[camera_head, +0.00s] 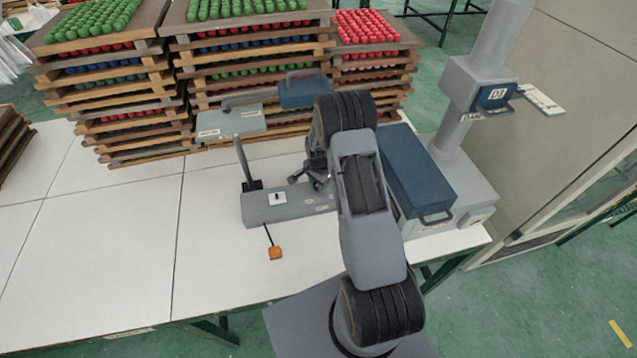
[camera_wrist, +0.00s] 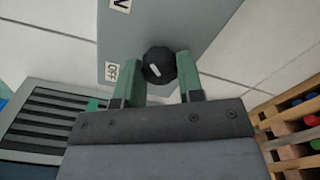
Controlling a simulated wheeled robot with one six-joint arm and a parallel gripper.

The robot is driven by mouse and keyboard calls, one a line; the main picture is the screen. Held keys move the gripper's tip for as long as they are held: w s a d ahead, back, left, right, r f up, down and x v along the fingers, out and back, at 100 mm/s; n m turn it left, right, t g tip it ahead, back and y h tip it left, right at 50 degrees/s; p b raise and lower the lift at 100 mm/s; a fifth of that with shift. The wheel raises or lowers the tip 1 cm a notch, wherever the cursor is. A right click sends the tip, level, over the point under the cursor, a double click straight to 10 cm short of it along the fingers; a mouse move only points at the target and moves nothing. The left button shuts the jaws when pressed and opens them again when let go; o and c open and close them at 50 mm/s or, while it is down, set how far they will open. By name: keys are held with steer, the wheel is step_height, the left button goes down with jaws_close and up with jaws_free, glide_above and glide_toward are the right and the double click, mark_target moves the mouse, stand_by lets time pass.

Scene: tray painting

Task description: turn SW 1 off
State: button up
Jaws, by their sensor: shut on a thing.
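In the wrist view a round black knob (camera_wrist: 158,60) with a short white mark sits on a grey panel (camera_wrist: 200,20). My gripper (camera_wrist: 161,66) has its two green fingers on either side of the knob and is shut on it. An OFF label (camera_wrist: 112,72) lies left of the knob. A second label, partly cut off and ending in N, is at the top. In the head view my gripper (camera_head: 314,178) is over the right part of the grey box (camera_head: 262,213); my arm hides part of that end. I cannot read an SW 1 label.
A blue-lidded case (camera_head: 415,170) stands close right of my arm. Stacked trays (camera_head: 250,60) fill the back. The table's left is clear.

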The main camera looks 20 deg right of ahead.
steer(key=shift+f, duration=0.15)
steer(key=n+b, duration=0.3)
steer(key=shift+f+b, duration=0.1)
steer(key=shift+b, duration=0.2)
steer(key=n+b, duration=0.4)
steer(key=n, duration=0.1)
steer(key=shift+n, duration=0.4)
steer(key=n+b, duration=0.2)
steer(key=n, duration=0.2)
steer(key=n+b, duration=0.1)
steer(key=n, duration=0.1)
steer(key=n+b, duration=0.1)
steer(key=n, duration=0.1)
steer(key=shift+r+n, duration=0.2)
steer(key=shift+n, duration=0.4)
steer(key=o, duration=0.9)
steer(key=shift+r, duration=0.2)
